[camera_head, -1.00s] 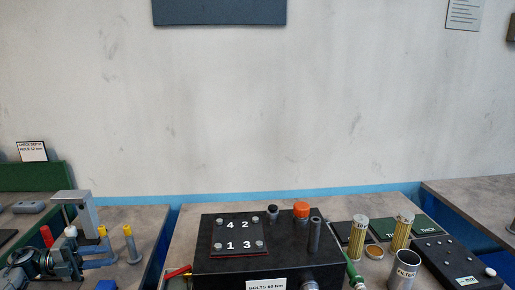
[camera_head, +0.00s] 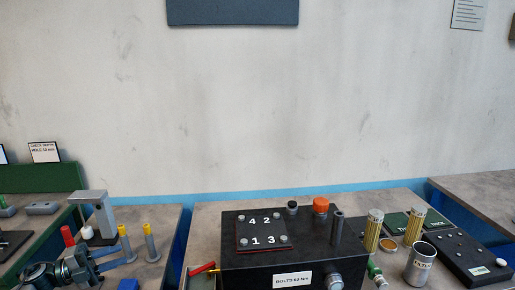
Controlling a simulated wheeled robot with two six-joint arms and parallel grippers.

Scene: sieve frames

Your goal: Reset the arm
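My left gripper (camera_head: 122,256) is at the lower left, with its grey-blue fingers pointing right. The fingers are apart, with no object visible between them. They are just in front of two grey pins with yellow tops, the left pin (camera_head: 124,240) and the right pin (camera_head: 151,243); I cannot tell whether they touch. My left arm comes in from the bottom left corner. My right gripper and arm are not in view.
A grey bracket (camera_head: 94,198), a red cylinder (camera_head: 67,235) and a white knob (camera_head: 87,233) stand close behind my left arm. A black bolt block (camera_head: 290,262) fills the middle bench. A filter cup (camera_head: 420,264) and a black panel (camera_head: 470,256) are right.

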